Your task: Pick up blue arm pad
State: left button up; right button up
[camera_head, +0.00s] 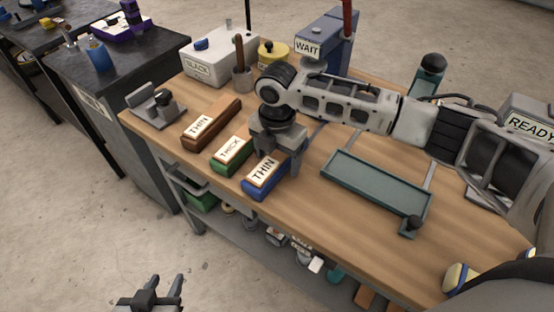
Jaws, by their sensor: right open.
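The blue arm pad (258,191) lies near the front edge of the wooden table, with a white label reading THIN on top. My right gripper (279,158) is open and points down at the pad's far end. Its fingers hide part of that end, and I cannot tell whether they touch it. My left gripper (151,293) is open and empty, low in front of the table at the bottom of the view.
A green pad (232,157) labelled THICK and a brown pad (210,125) labelled THIN lie left of the blue one. A teal tray (375,187) lies to the right. A white box (218,58) and a blue WAIT bin (325,45) stand behind.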

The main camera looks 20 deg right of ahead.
jog(key=shift+f, duration=0.1)
jog(key=c, duration=1.1)
jog(key=shift+c, duration=0.2)
